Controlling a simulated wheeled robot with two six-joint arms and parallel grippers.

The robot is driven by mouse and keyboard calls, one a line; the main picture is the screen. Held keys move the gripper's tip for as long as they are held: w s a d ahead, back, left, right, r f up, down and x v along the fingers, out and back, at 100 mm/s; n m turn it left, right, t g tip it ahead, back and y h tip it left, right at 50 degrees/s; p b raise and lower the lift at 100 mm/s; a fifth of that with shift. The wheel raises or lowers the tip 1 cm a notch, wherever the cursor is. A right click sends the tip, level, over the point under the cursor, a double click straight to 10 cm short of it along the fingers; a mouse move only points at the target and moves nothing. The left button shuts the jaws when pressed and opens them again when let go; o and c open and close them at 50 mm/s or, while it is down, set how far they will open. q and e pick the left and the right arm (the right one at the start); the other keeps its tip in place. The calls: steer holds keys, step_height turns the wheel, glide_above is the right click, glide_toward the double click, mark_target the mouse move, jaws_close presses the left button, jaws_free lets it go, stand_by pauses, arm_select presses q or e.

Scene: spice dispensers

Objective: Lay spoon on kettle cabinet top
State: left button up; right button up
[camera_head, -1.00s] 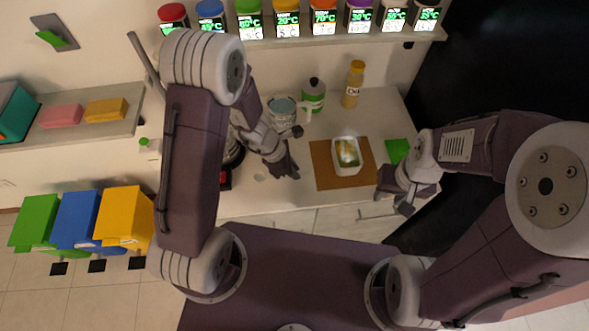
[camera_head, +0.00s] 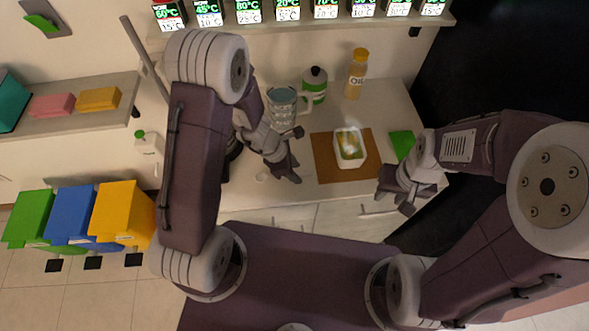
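No spoon can be made out clearly. A small pale shape (camera_head: 262,175) lies on the white cabinet top beside my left gripper, too faint to identify. The white cabinet top (camera_head: 290,200) carries a green-and-white kettle-like pot (camera_head: 314,84), a grey-blue mug-like vessel (camera_head: 282,104) and a yellow-capped oil bottle (camera_head: 356,76). My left gripper (camera_head: 291,171) is over the front part of the top, left of the brown mat. My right gripper (camera_head: 399,201) is at the front right edge. The fingers are small and dark, so their opening and any held thing cannot be told.
A white food container (camera_head: 349,148) sits on a brown mat (camera_head: 325,172), with a green patch (camera_head: 401,143) to the right. Labelled dispensers (camera_head: 249,12) line the back shelf. Green (camera_head: 28,218), blue (camera_head: 72,216) and yellow (camera_head: 121,213) bins stand left. A bottle (camera_head: 148,143) is partly hidden.

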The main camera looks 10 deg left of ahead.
arm_select(q)
steer(key=p+v, duration=0.4)
steer(key=v, duration=0.4)
steer(key=shift+r, duration=0.2)
steer(key=shift+a+r, duration=0.2)
steer(key=shift+r, duration=0.1)
